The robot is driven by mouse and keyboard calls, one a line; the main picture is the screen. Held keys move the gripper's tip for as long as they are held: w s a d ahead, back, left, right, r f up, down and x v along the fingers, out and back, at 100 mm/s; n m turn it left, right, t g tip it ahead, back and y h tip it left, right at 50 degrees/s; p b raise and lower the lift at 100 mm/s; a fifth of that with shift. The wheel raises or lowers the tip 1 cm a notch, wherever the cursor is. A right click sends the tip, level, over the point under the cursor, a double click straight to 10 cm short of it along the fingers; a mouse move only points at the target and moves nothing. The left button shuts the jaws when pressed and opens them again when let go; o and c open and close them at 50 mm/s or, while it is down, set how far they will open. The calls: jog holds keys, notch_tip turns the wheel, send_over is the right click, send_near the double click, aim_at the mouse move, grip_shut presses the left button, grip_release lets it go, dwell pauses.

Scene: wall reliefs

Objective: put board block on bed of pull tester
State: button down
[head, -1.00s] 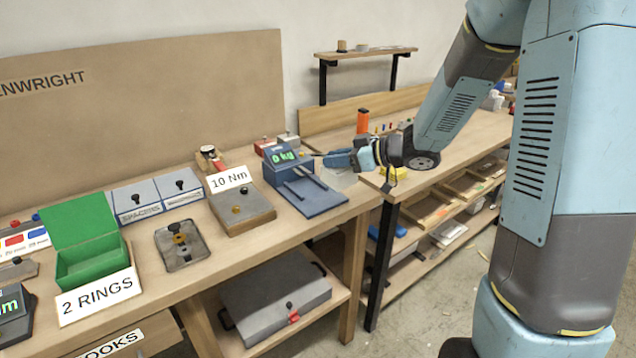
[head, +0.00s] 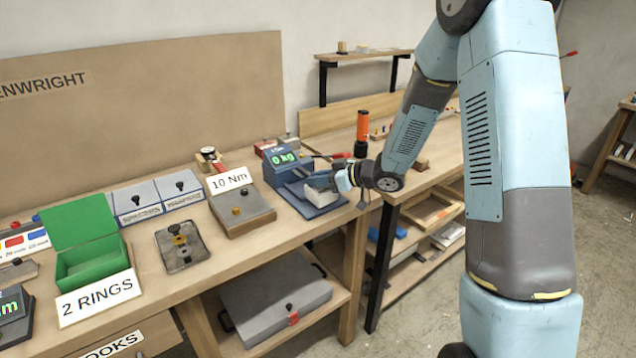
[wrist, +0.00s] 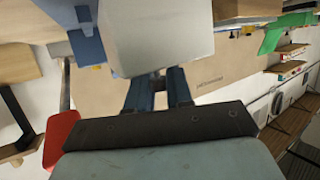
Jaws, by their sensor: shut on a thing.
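The pull tester (head: 287,166) is a blue machine with a green "0 kg" display. It stands at the right end of the left bench, and its flat blue bed (head: 312,209) extends toward the front. My gripper (head: 320,183) is over the bed, shut on a pale grey-white block, the board block (head: 318,195). In the head view the block appears at or just above the bed; I cannot tell whether it touches. In the wrist view the block (wrist: 158,38) fills the top middle beyond the fingers (wrist: 158,92), and blue tester parts (wrist: 88,35) show to its left.
A "10 Nm" block fixture (head: 241,208) stands left of the tester. A red-handled item (head: 341,157) lies close behind my gripper. An orange and black cylinder (head: 362,133) stands on the right bench. A gap separates the benches.

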jog(key=shift+f, duration=0.5)
jog(key=shift+f, duration=0.1)
jog(key=c, duration=1)
grip_release()
jog(key=v, duration=1.2)
jog(key=w+d+r+m+t+h, duration=0.2)
jog(key=d+r+m+t+h, duration=0.25)
jog(key=d+r+h, duration=0.45)
jog(key=s+d+r+m+h, duration=0.4)
jog(key=s+r, duration=0.2)
jog(key=r, duration=0.1)
jog(key=s+m+g, duration=0.1)
jog(key=s, duration=0.7)
jog(key=s+a+r+m+g, duration=0.1)
jog(key=s+m+g, duration=0.1)
jog(key=s, duration=0.7)
jog(key=s+a+m+g, duration=0.1)
jog(key=s+g, duration=0.1)
jog(key=s, duration=0.6)
jog(key=shift+s+a+r+m, duration=0.2)
jog(key=shift+r+m, duration=0.15)
